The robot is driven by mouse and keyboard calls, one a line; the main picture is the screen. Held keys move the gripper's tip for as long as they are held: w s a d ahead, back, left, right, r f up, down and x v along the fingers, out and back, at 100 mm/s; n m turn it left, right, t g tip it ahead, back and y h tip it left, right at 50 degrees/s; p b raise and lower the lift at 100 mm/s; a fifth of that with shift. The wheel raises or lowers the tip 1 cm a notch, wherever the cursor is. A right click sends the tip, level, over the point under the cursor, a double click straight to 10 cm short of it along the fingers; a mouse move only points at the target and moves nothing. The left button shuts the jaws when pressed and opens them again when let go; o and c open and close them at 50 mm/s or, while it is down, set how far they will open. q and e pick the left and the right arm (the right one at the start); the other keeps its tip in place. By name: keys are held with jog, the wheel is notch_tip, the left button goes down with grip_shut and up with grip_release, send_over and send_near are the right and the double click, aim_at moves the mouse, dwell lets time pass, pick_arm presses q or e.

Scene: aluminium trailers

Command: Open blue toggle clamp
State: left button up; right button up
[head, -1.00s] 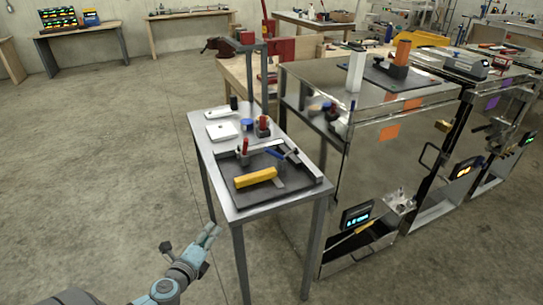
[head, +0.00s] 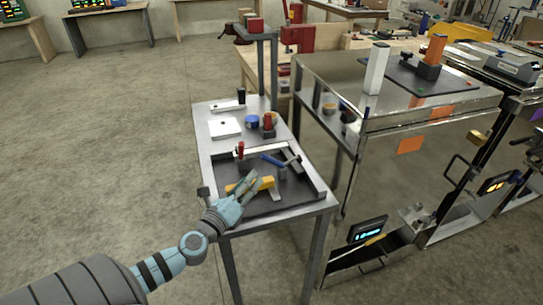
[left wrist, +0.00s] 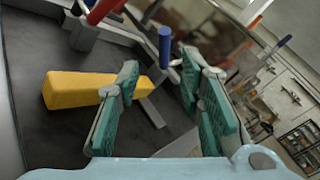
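The blue toggle clamp (head: 271,160) is on the dark tray (head: 285,205) on the small metal table, its blue handle tilted in the head view. Its blue handle also shows in the left wrist view (left wrist: 165,47), beyond the gap between my fingers. My left gripper (head: 251,182) is over the tray's front part, short of the clamp. In the left wrist view it (left wrist: 160,82) is open, with nothing between its green pads. The clamp's lower part is partly hidden by a finger. My right gripper is not in view.
A yellow block (left wrist: 75,90) lies on the tray beside my left gripper. A red-handled clamp (head: 240,150) stands at the tray's back left. A white plate (head: 224,127) and a blue round item (head: 252,121) are further back. A shiny metal cabinet (head: 390,190) stands to the right.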

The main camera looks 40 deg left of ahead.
aim_at(269, 160)
pick_arm(q)
jog(key=w, duration=0.4)
jog(key=shift+w+a+r+p, duration=0.2)
jog(key=shift+w+r+p, duration=0.15)
jog(key=shift+w+r, duration=0.05)
jog(key=w, duration=0.4)
jog(key=w+f, duration=0.1)
jog(key=w, duration=0.1)
jog(key=shift+w+a, duration=0.1)
jog(key=shift+a, duration=0.2)
jog(key=shift+w+a, duration=0.1)
jog(key=shift+w, duration=0.25)
jog(key=shift+r, duration=0.15)
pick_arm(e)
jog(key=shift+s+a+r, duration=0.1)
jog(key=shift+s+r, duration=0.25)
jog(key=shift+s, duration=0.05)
pick_arm(q)
jog(key=shift+s, duration=0.1)
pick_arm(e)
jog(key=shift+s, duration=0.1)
pick_arm(q)
grip_shut()
